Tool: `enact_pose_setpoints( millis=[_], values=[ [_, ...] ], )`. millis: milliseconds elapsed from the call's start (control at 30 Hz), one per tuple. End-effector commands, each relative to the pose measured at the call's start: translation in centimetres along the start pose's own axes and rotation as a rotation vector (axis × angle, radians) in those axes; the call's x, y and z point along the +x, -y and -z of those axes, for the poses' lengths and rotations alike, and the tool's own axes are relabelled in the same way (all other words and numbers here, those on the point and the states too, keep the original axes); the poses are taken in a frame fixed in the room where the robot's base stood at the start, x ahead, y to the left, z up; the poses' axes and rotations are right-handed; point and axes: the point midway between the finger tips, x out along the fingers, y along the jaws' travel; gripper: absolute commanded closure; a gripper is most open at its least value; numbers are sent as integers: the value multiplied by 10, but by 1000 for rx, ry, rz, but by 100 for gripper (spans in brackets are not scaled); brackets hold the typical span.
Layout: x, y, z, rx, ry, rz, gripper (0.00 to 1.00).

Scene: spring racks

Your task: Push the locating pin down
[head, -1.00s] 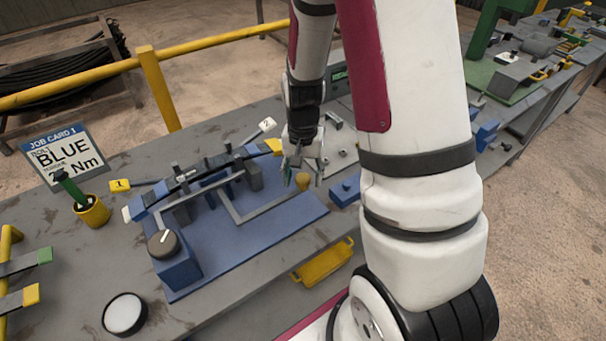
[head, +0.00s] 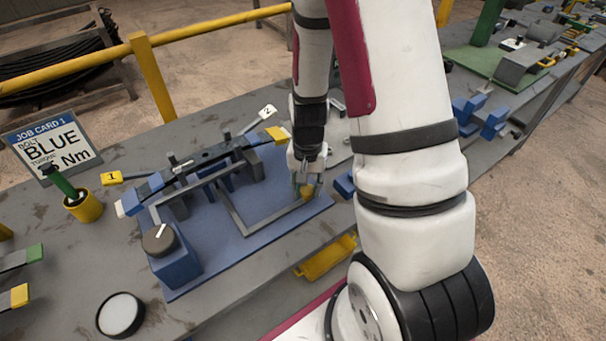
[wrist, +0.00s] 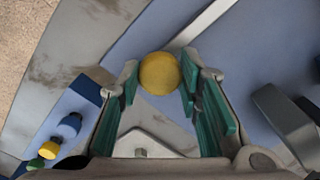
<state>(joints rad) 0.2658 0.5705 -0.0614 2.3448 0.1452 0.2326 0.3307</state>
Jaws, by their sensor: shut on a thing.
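My gripper (head: 306,188) is shut on a round yellow knob (head: 307,193) at the right end of a grey bar frame on the blue fixture. In the wrist view the knob (wrist: 160,73) sits between the green-lined fingertips of my gripper (wrist: 158,82). The grey bar frame (head: 262,219) lies low over the blue base plate (head: 215,250). I cannot tell for sure which part is the locating pin. A blue block (wrist: 68,124) with a blue, a yellow and a green round end stands left of my fingers in the wrist view.
A dial box (head: 175,258) stands at the fixture's front left. A yellow tray (head: 327,258) lies at the bench's front edge. A job card (head: 50,145), a yellow cup (head: 86,207) and a round white-topped disc (head: 121,313) are at left.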

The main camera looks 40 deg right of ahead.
Motion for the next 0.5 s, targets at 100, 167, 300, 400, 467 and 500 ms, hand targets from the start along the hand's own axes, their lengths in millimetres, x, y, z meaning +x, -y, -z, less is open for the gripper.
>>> enact_pose_setpoints(
  millis=[100,167,300,400,467,500],
  values=[
    [4,1,0,-1,-2,1,100],
    [4,0,0,-1,-3,1,100],
    [4,0,0,-1,-2,1,100],
    [4,0,0,-1,-1,1,52],
    [4,0,0,-1,-2,1,48],
    [4,0,0,-1,-2,1,48]
  ],
)
